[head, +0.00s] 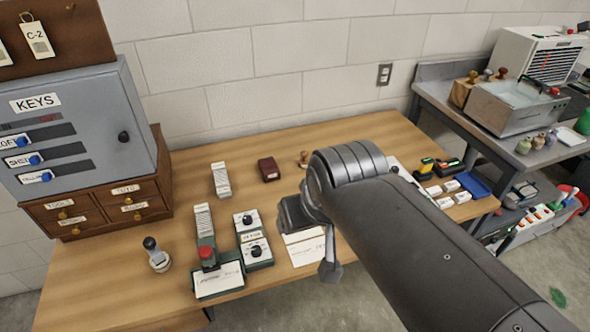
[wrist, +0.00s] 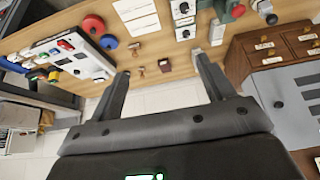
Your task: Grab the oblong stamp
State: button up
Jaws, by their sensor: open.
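A small wooden-handled stamp (head: 304,158) stands near the back of the wooden table, just beyond my arm in the head view. In the wrist view two small wooden-handled stamps show, one nearer the wall (wrist: 138,71) and one farther from it (wrist: 135,48). Their bases are too small to tell which is oblong. My gripper (wrist: 162,65) is open and empty, above the table, with its fingers spread. Both stamps appear between the fingers' lines, nearer the left finger in the wrist view. In the head view my arm hides part of the table and one stamp.
A dark red box (head: 268,169) lies beside the stamp. Green-based devices (head: 219,278), a knobbed round-based item (head: 157,257) and a grey key cabinet (head: 85,125) on drawers stand left. A blue tray (head: 473,184) lies right. The block wall (head: 290,65) bounds the table's back.

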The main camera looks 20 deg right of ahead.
jog(key=w+d+f+g, duration=0.2)
jog(key=w+d, duration=0.1)
jog(key=w, duration=0.7)
jog(key=w+d+f+g, duration=0.1)
jog(key=w+d+f, duration=0.15)
jog(key=w, duration=0.75)
jog(key=w+d+f+g, duration=0.1)
jog(key=w+d+f, duration=0.2)
jog(key=w+f, duration=0.1)
jog(key=w+d+f, duration=0.3)
jog(key=w+f, duration=0.1)
jog(key=f, duration=0.3)
jog(key=w+d+f+g, duration=0.1)
jog(key=w+d+f, duration=0.2)
jog(key=f, duration=0.3)
jog(key=shift+w+g, duration=0.3)
jog(key=shift+w, duration=0.3)
jog(key=shift+w+f, duration=0.1)
jog(key=shift+f, duration=0.15)
notch_tip(320, 180, down, 6)
jog(key=shift+d+r, duration=0.1)
jog(key=shift+r, duration=0.05)
jog(key=f, duration=0.5)
jog(key=shift+s+d, duration=0.15)
jog(key=shift+s, duration=0.05)
